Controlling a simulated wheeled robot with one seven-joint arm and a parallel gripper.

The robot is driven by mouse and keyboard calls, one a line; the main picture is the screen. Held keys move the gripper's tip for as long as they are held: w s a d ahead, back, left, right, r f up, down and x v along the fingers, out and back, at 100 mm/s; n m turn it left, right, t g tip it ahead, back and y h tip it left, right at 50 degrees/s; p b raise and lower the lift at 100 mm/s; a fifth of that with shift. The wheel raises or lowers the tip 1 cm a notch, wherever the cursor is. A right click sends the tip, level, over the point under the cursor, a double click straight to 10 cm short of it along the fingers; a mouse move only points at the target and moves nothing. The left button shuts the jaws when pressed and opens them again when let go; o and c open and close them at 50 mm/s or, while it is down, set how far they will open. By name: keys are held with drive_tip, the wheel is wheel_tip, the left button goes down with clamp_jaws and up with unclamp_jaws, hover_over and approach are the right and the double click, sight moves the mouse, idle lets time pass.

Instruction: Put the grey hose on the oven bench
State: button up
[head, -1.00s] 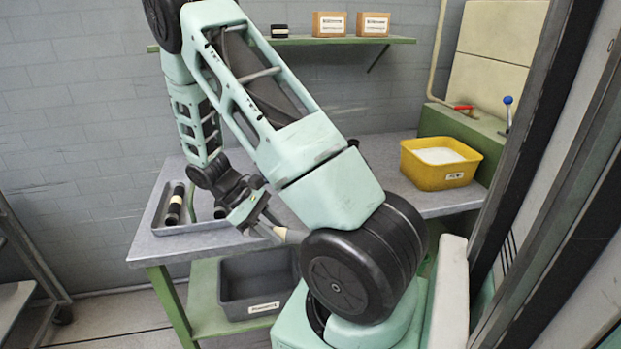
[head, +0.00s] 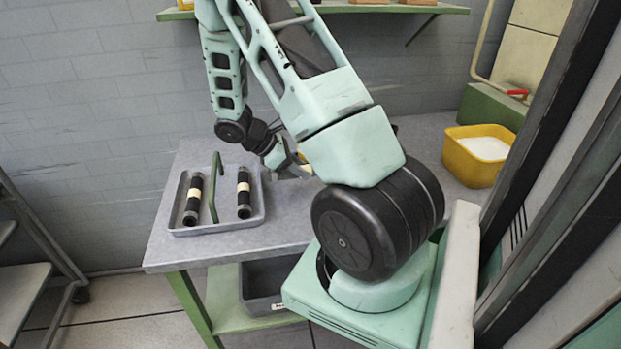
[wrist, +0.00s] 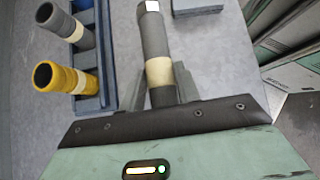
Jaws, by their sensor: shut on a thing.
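A grey hose (wrist: 154,35) with a cream band and a pale end stands between the fingers of my gripper (wrist: 160,84) in the wrist view. My gripper is shut on it around the band. In the head view my gripper (head: 292,162) is mostly hidden behind my own arm, over the grey-topped bench (head: 180,256). In the wrist view another grey hose (wrist: 72,28) and a yellow hose (wrist: 62,78), both with pale bands, lie at a blue rack (wrist: 97,60) left of the held hose. I cannot tell whether this bench is the oven bench.
A grey tray (head: 225,226) with a green handle (head: 215,186) holds two black hoses (head: 193,200) with cream bands at the bench's left. A yellow bin (head: 462,165) of white material stands at the right. A dark grey bin (head: 262,303) sits below the bench.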

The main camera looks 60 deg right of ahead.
drive_tip(key=shift+f, duration=3)
drive_tip(key=shift+f, duration=0.1)
drive_tip(key=o, duration=1)
drive_tip(key=shift+o, duration=0.2)
